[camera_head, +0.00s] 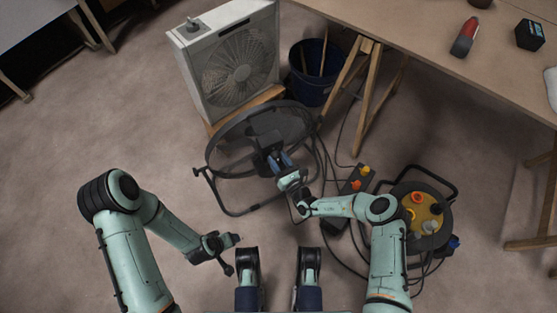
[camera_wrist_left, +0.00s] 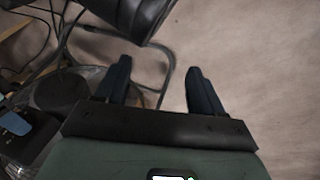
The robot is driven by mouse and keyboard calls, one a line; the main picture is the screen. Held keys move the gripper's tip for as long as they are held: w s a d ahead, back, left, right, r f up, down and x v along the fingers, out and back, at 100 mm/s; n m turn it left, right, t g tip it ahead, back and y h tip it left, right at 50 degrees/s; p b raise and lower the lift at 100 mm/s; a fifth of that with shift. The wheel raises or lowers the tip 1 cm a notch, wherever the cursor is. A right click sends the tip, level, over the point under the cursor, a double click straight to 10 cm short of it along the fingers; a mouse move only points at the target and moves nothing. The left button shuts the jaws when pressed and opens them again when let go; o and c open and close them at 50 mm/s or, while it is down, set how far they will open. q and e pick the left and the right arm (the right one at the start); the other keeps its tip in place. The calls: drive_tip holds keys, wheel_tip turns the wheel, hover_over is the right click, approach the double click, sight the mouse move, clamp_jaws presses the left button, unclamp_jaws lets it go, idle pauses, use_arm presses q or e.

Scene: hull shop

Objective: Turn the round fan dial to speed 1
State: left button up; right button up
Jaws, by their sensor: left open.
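The round black floor fan (camera_head: 222,150) stands on its tube stand in the middle of the head view, tilted upward. My right gripper (camera_head: 276,161) is at the fan's central housing. The hand covers that spot, so I cannot see the round dial, whether the fingers touch anything, or whether they are shut. My left gripper (camera_head: 232,254) is low and left of my right arm, apart from the fan. In the left wrist view its two fingers (camera_wrist_left: 156,70) are spread with only floor and part of a tube between them.
A white box fan (camera_head: 235,65) with a knob on top (camera_head: 192,25) stands behind. A dark blue bucket (camera_head: 315,72) is beside it. A power strip (camera_head: 350,190), loose cables and a cable reel (camera_head: 424,210) lie right. A workbench (camera_head: 430,35) spans the upper right. Floor at left is clear.

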use_arm(q)
drive_tip(key=shift+f, duration=0.1)
use_arm(e)
drive_tip(key=shift+m, duration=0.3)
drive_tip(key=m, duration=0.3)
drive_tip(key=shift+f+m, duration=0.15)
drive_tip(key=shift+m, duration=0.15)
use_arm(q)
drive_tip(key=shift+s+a+f+g+b, duration=0.15)
drive_tip(key=shift+s+f+g+b, duration=0.2)
drive_tip(key=shift+s+f, duration=0.45)
use_arm(e)
drive_tip(key=shift+m+t, duration=0.3)
drive_tip(key=shift+m, duration=2)
use_arm(q)
drive_tip(key=shift+s, duration=0.1)
use_arm(e)
drive_tip(key=o, duration=1.1)
drive_tip(key=shift+c, duration=0.2)
